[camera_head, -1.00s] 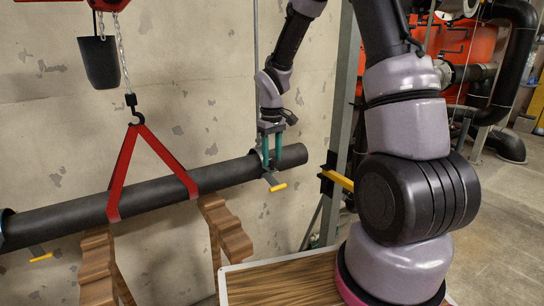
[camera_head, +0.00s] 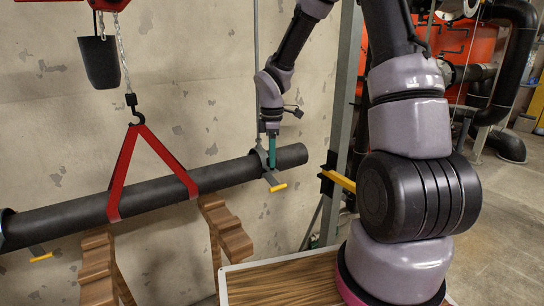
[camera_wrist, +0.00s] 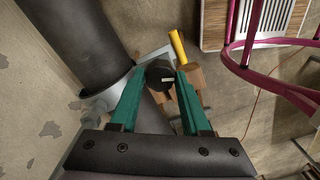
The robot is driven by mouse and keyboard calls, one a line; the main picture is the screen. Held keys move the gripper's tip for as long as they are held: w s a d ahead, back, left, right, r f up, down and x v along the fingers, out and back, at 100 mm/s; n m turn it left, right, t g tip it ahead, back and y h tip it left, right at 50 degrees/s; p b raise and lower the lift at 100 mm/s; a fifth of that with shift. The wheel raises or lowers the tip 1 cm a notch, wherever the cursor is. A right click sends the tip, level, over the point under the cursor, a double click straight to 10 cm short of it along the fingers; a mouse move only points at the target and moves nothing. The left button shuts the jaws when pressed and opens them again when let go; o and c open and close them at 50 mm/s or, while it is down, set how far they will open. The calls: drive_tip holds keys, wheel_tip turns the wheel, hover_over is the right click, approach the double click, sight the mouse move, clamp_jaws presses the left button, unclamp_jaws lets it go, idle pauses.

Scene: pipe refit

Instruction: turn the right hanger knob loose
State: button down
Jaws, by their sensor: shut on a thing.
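The black pipe (camera_head: 150,190) slopes up to the right along the wall. The right hanger (camera_head: 263,157) is a grey collar around its right part, below a thin vertical rod. A bracket with a yellow handle (camera_head: 278,187) sticks out under it; the handle also shows in the wrist view (camera_wrist: 177,46). My gripper (camera_head: 272,164), with teal fingers, points down beside the collar. In the wrist view my gripper (camera_wrist: 160,80) is shut on the dark round knob (camera_wrist: 159,71), one finger on each side. Whether the knob is loose cannot be told.
A red sling (camera_head: 124,170) on a hook and chain holds the pipe. Brown stepped supports (camera_head: 228,232) stand below it. A grey post (camera_head: 341,130) with a yellow bar (camera_head: 339,180) stands right of the pipe's end. The wall is close behind.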

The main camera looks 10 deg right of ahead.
drive_tip(key=shift+w+n, duration=0.1)
drive_tip(key=shift+n, duration=1.8)
drive_tip(key=c, duration=0.7)
unclamp_jaws()
drive_tip(key=shift+o, duration=0.2)
wheel_tip(320, 180, up, 11)
drive_tip(key=shift+f, duration=0.1)
